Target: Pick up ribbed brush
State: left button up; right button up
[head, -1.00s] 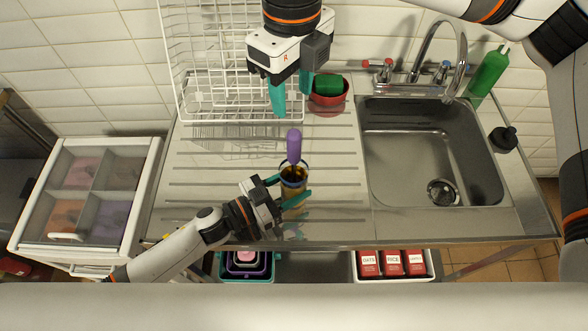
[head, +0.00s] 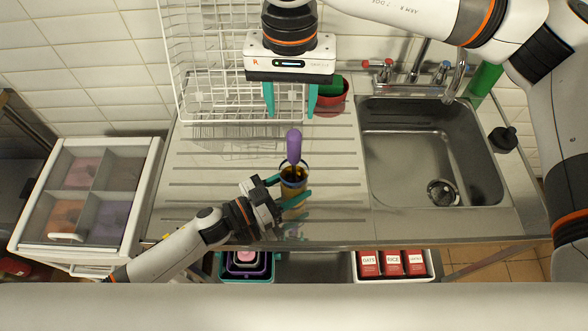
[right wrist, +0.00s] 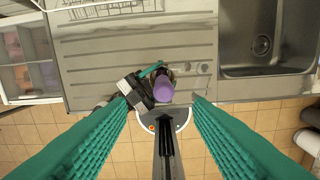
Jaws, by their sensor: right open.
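The brush shows as a purple handle (head: 294,146) standing upright out of a glass jar (head: 294,172); its dark lower end is inside the jar and its ribs cannot be made out. My left gripper (head: 288,188) has its teal fingers on two sides of the jar, seemingly closed on it. My right gripper (head: 290,108) is open and empty, above and behind the handle, fingers pointing down. In the right wrist view the purple handle (right wrist: 163,90) lies between the open fingertips but farther off, not touched.
A white wire dish rack (head: 215,110) stands behind on the ribbed drainboard (head: 210,175). A red bowl (head: 331,100) with a green item is close to my right gripper. The sink (head: 425,140) with its tap is at right. A divided drawer unit (head: 85,195) stands left.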

aim_at(291, 132)
jog(key=shift+f+n, duration=0.1)
jog(key=shift+n, duration=0.2)
jog(key=shift+f, duration=0.4)
notch_tip(291, 132, down, 6)
jog(key=shift+r, duration=0.1)
jog(key=shift+d+f, duration=0.15)
jog(key=shift+f, duration=1.2)
jog(key=shift+d+f, duration=0.1)
jog(key=shift+f, duration=1.25)
jog(key=shift+s, duration=0.1)
jog(key=c, duration=1)
